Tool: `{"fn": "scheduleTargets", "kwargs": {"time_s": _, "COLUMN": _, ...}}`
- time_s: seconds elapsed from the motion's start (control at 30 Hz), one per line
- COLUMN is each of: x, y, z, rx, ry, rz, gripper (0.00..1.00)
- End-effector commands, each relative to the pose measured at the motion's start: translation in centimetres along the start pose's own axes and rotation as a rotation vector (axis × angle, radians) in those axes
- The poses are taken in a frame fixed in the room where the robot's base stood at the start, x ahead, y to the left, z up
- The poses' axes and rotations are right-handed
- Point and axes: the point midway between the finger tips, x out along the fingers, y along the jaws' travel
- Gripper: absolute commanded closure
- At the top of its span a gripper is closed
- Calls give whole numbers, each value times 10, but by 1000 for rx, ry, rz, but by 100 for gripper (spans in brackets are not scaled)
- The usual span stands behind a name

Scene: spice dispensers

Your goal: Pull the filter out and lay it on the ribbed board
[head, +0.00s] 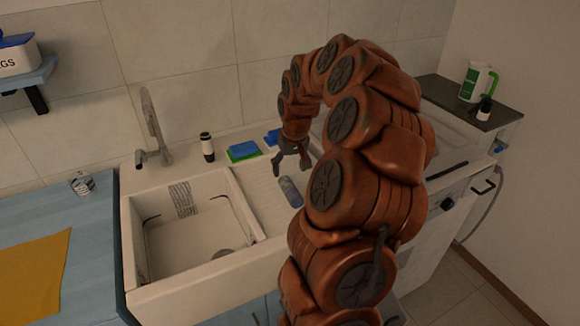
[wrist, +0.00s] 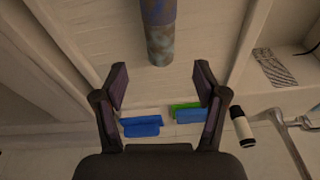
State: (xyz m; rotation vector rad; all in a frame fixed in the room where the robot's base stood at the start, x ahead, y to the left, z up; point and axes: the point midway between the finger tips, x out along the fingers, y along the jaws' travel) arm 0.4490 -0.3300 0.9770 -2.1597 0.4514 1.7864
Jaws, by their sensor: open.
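A grey-blue cylinder (head: 291,192), which looks like the filter, lies on the pale ribbed board (head: 262,190) right of the sink. In the wrist view the cylinder (wrist: 160,35) is at the top centre, with a blue upper part and a mottled grey-brown end; its far part is cut off by the frame. My gripper (head: 292,160) is over the back part of the board. In the wrist view my gripper (wrist: 162,82) is open and empty, its fingers apart. The cylinder's end shows beyond the gap between the fingertips, apart from them.
The sink basin (head: 160,262) with its tap (head: 152,130) is left of the board. A dark bottle (head: 207,147), a green-and-blue sponge (head: 243,151) and a blue sponge (head: 272,137) stand along the back.

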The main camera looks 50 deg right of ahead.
Motion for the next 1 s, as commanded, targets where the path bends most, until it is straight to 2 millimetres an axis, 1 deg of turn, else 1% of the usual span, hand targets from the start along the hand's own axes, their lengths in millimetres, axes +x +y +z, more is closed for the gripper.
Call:
{"fn": "scheduleTargets", "kwargs": {"time_s": 0.23, "x": -2, "y": 0, "z": 0, "rx": 0, "ry": 0, "rz": 0, "gripper": 29}}
{"fn": "scheduleTargets", "kwargs": {"time_s": 0.37, "x": -14, "y": 0, "z": 0, "rx": 0, "ry": 0, "rz": 0, "gripper": 29}}
{"fn": "scheduleTargets", "kwargs": {"time_s": 0.8, "x": -95, "y": 0, "z": -1, "rx": 1, "ry": 6, "rz": 1, "gripper": 29}}
{"fn": "scheduleTargets", "kwargs": {"time_s": 0.9, "x": -107, "y": 0, "z": -1, "rx": 1, "ry": 3, "rz": 0, "gripper": 29}}
{"fn": "scheduleTargets", "kwargs": {"time_s": 1.0, "x": -114, "y": 0, "z": 0, "rx": 0, "ry": 0, "rz": -1, "gripper": 29}}
